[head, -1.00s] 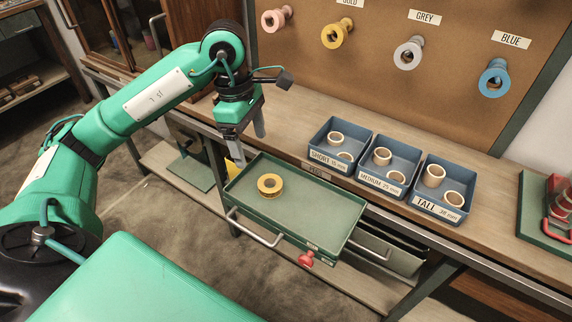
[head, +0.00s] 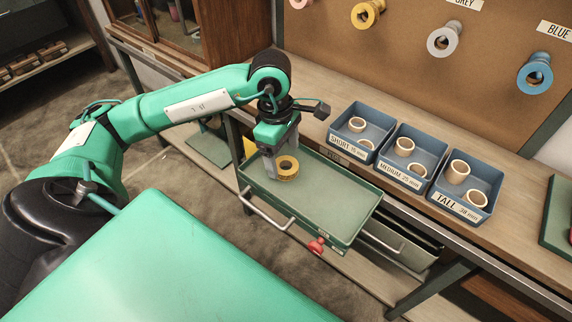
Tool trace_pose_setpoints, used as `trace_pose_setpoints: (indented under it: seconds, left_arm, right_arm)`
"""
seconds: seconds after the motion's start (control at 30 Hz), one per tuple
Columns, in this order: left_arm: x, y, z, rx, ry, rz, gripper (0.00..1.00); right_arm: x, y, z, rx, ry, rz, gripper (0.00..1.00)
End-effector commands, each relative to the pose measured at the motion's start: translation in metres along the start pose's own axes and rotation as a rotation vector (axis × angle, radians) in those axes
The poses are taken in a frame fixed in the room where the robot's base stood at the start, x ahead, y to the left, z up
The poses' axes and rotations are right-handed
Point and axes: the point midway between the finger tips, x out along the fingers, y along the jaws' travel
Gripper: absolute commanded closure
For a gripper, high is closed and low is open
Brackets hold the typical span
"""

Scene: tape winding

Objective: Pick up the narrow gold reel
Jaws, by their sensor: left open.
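The narrow gold reel (head: 287,168) lies flat in the left part of a green tray (head: 335,205). It is a short gold ring with a dark hole in its middle. My left gripper (head: 273,168) points down at the reel's left side, with its grey fingers low over the tray. The gripper is open. One finger partly covers the reel's left edge, and I cannot tell whether it touches the reel. My right gripper is not in view.
Blue bins marked short (head: 372,122), medium (head: 425,143) and tall (head: 483,178) hold pale rings on the bench behind the tray. Coloured reels hang on pegs on the brown board (head: 415,85).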

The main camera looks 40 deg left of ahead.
Motion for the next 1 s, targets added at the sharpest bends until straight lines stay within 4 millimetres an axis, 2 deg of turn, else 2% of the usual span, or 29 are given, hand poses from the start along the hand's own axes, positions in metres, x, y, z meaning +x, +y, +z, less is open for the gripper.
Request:
trace_pose_setpoints:
  seconds: [0.1,0.2,0.47,0.7,0.73,1.0]
  left_arm:
    - [0.019,0.001,0.001,-0.001,-0.001,-0.003,0.21]
    - [0.028,0.001,0.001,-0.001,-0.001,-0.002,0.21]
    - [0.030,0.002,0.001,0.000,-0.001,0.000,0.21]
    - [0.030,0.002,0.001,0.000,-0.001,0.000,0.66]
    - [0.030,0.002,0.001,0.000,-0.001,0.000,0.68]
    - [0.029,0.002,0.001,-0.001,-0.001,0.001,0.68]
  right_arm:
    - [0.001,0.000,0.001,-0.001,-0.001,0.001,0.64]
    - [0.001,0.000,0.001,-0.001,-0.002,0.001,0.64]
    - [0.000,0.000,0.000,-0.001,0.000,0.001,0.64]
    - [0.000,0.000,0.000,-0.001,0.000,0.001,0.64]
    - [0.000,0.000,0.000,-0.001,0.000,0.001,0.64]
    - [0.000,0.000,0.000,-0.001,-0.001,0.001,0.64]
